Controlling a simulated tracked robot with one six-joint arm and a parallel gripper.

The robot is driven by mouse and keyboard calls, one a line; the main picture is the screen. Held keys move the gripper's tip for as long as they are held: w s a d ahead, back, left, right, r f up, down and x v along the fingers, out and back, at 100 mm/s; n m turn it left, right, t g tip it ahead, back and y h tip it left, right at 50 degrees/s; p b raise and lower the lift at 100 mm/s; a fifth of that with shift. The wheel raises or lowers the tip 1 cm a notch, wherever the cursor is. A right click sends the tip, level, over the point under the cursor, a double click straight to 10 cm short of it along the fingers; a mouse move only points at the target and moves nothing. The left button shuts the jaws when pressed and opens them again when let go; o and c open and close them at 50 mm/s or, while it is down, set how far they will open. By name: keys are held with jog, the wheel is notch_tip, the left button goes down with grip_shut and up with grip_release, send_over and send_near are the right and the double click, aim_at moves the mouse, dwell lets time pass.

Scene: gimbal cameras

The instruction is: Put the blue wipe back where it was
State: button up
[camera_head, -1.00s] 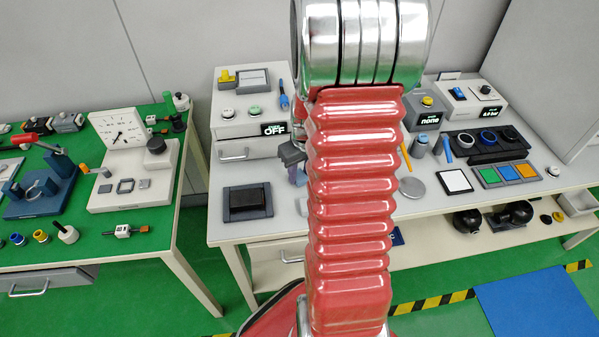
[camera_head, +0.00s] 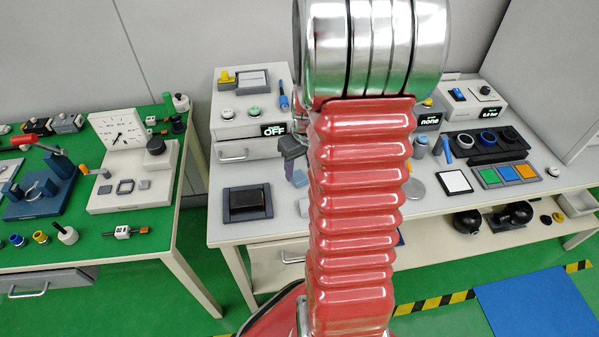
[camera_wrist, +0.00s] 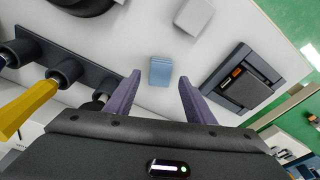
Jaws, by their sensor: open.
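A small light-blue folded block, which looks like the blue wipe (camera_wrist: 160,71), lies on the pale tabletop in the wrist view. My gripper (camera_wrist: 159,78) is open, with its two purple fingers on either side of the wipe's position in the picture. The fingers do not visibly touch it, and I cannot tell their height above it. In the head view, part of my gripper (camera_head: 297,165) shows left of my red arm, over the table. My arm hides that middle part of the table, and I cannot make out the wipe there.
A dark tray with a black block (camera_head: 247,202) lies to the left on the table; it shows right of the wipe in the wrist view (camera_wrist: 245,88). A dark holder rack (camera_wrist: 70,72) and a yellow tool (camera_wrist: 30,105) are at the left there. A grey block (camera_wrist: 193,15) is above.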

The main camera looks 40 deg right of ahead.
notch_tip(320, 180, up, 9)
jog(key=s, duration=0.1)
jog(key=shift+s, duration=0.15)
jog(key=shift+a, duration=0.15)
dwell(0.6)
jog(key=s+a+r+t, duration=0.1)
jog(key=a+r, duration=0.3)
jog(key=a, duration=0.5)
jog(key=s+a+r+n+t, duration=0.1)
jog(key=s+a+r, duration=0.3)
jog(key=a, duration=0.5)
jog(key=s+a+r+n+t, duration=0.1)
jog(key=s+a+r, duration=0.2)
jog(key=a, duration=0.6)
jog(key=shift+s+r+t, duration=0.15)
jog(key=shift+r+t, duration=0.25)
jog(key=shift+r, duration=0.35)
